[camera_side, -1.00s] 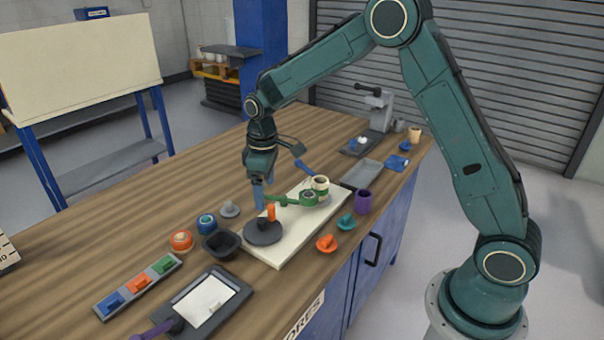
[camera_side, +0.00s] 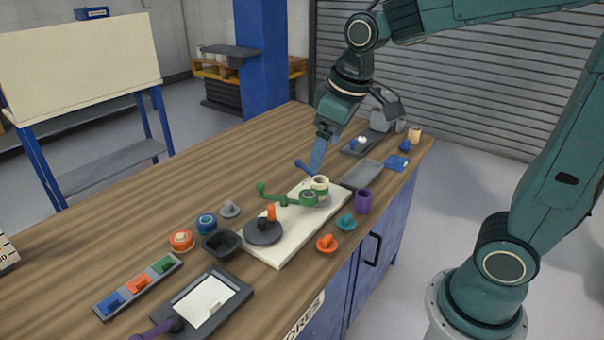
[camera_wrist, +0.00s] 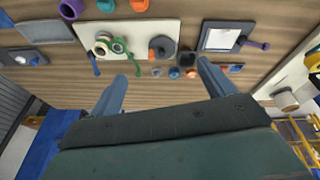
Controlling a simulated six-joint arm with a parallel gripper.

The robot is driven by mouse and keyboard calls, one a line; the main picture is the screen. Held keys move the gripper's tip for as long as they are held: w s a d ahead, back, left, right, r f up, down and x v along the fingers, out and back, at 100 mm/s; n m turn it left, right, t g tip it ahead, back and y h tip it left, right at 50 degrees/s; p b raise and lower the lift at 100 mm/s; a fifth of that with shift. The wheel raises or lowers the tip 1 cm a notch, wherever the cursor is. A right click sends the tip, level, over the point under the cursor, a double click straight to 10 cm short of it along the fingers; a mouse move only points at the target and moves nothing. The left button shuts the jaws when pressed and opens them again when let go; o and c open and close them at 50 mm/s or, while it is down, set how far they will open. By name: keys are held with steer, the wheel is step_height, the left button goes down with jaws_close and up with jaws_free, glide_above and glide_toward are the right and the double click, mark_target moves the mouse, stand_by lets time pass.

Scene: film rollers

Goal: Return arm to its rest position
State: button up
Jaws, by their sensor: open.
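My gripper (camera_side: 322,155) is above the bench, over the far end of the cream board (camera_side: 287,243), with blue fingers pointing down. In the wrist view its two blue fingers (camera_wrist: 158,84) stand wide apart with nothing between them. The board carries a dark grey disc (camera_side: 262,233) with an orange peg (camera_side: 271,212), a green arm-like piece (camera_side: 290,199) and a cream roller (camera_side: 320,184). A blue-handled piece (camera_side: 302,166) lies just left of the gripper; I cannot tell its exact gap from the fingers.
A purple cup (camera_side: 363,201), teal knob (camera_side: 346,221) and orange knob (camera_side: 327,243) line the bench's right edge. A black bowl (camera_side: 220,244), tray with white sheet (camera_side: 206,301) and grey machine (camera_side: 383,112) stand around.

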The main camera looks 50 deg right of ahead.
steer(key=s+m+t, duration=0.2)
steer(key=s, duration=1.2)
steer(key=shift+s+r, duration=0.25)
steer(key=shift+r, duration=0.1)
steer(key=shift+w, duration=0.15)
